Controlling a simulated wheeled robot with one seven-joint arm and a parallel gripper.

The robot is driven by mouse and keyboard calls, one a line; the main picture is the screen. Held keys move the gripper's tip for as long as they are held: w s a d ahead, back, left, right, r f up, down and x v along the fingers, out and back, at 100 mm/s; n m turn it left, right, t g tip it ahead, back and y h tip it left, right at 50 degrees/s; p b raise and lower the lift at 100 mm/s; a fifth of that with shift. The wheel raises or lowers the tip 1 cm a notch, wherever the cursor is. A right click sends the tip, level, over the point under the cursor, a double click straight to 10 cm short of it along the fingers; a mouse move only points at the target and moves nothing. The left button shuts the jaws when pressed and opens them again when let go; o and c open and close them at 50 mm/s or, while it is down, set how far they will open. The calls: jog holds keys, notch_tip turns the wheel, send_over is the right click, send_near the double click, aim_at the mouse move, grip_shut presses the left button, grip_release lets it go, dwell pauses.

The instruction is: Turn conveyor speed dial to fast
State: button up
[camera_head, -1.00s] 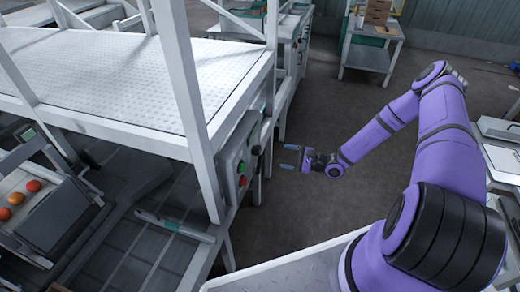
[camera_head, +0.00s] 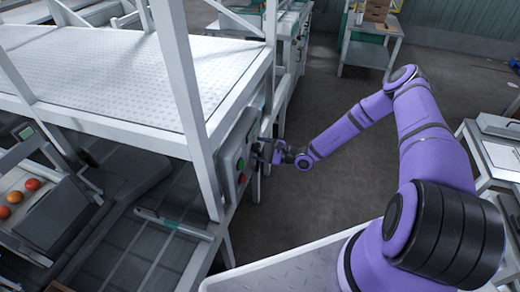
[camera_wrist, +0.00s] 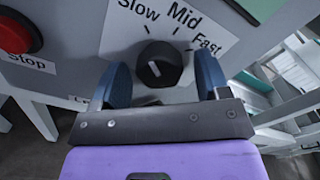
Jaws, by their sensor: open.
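The speed dial (camera_wrist: 158,65) is a black round knob with a white pointer line, on a grey control panel in the wrist view. A white label (camera_wrist: 190,22) above it reads Slow, Mid and Fast, and the pointer line is turned toward the Slow side. My gripper (camera_wrist: 165,85) is open, with one blue finger on each side of the dial; I cannot tell whether they touch it. In the head view my gripper (camera_head: 266,152) is at the control panel (camera_head: 233,158) on the conveyor frame, and it hides the dial there.
A red Stop button (camera_wrist: 16,34) is left of the dial in the wrist view. A white frame post (camera_head: 190,110) stands left of the panel in the head view. The floor (camera_head: 335,205) right of the panel is clear.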

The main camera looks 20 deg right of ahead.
jog(key=shift+a, duration=0.1)
jog(key=c, duration=0.9)
jog(key=shift+m, duration=0.4)
jog(key=m, duration=1.4)
jog(key=shift+m, duration=2.6)
